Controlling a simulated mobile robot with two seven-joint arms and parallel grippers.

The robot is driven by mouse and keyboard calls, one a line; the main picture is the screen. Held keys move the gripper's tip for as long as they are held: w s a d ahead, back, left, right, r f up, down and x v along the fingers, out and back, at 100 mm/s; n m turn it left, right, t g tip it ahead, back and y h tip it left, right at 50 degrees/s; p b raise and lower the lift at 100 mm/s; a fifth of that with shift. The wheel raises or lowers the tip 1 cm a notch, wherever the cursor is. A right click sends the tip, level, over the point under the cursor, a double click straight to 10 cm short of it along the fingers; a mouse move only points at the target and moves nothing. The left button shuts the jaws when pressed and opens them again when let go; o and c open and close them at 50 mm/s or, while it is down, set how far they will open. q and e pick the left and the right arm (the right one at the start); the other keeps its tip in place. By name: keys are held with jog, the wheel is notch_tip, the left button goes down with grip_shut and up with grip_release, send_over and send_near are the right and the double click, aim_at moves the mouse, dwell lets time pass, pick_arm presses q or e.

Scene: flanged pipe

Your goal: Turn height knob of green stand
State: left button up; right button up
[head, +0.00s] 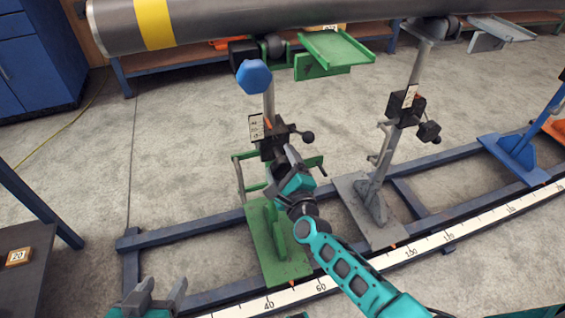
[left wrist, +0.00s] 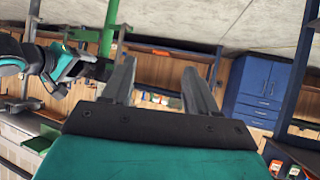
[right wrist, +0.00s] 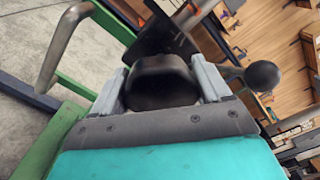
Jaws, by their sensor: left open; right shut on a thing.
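The green stand has a green base plate (head: 265,232), an upright post and a black block (head: 272,140) with a tag. A ball-ended lever (head: 307,137) sticks out of the block; it also shows in the right wrist view (right wrist: 262,76). My right gripper (head: 290,160) is at the block. In the right wrist view it is shut on a black knob (right wrist: 160,82), with a finger on each side. The gripper hides this knob in the head view. A blue hexagonal knob (head: 253,77) sits higher up. My left gripper (head: 155,295) is open and empty, low and apart from the stand.
A grey pipe with a yellow band (head: 154,22) lies across the top. A grey stand (head: 372,205) is to the right, with a blue stand (head: 515,150) further on. Blue rails (head: 185,232) and a white scale (head: 335,280) run below. A dark table (head: 30,255) is at left.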

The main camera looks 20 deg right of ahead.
jog(key=n, duration=0.2)
jog(key=shift+n+p, duration=0.3)
jog(key=shift+n, duration=0.1)
jog(key=n, duration=0.3)
jog(key=shift+p, duration=0.4)
pick_arm(q)
jog(key=shift+s+a+r+p, duration=0.25)
jog(key=shift+a+r+p, duration=0.05)
jog(key=shift+a+r, duration=0.1)
pick_arm(e)
jog(key=shift+a+f+n, duration=0.1)
jog(key=shift+f+n, duration=0.1)
jog(key=shift+n, duration=1.5)
pick_arm(q)
jog(key=shift+f, duration=0.1)
jog(key=shift+r, duration=0.2)
pick_arm(e)
jog(key=o, duration=1)
jog(key=shift+s, duration=0.15)
jog(key=shift+s, duration=0.35)
pick_arm(q)
notch_tip(320, 180, up, 2)
jog(key=p, duration=0.3)
jog(key=shift+s+a+r, duration=0.1)
jog(key=shift+a, duration=0.05)
pick_arm(e)
jog(key=s, duration=1.2)
jog(key=shift+d, duration=0.25)
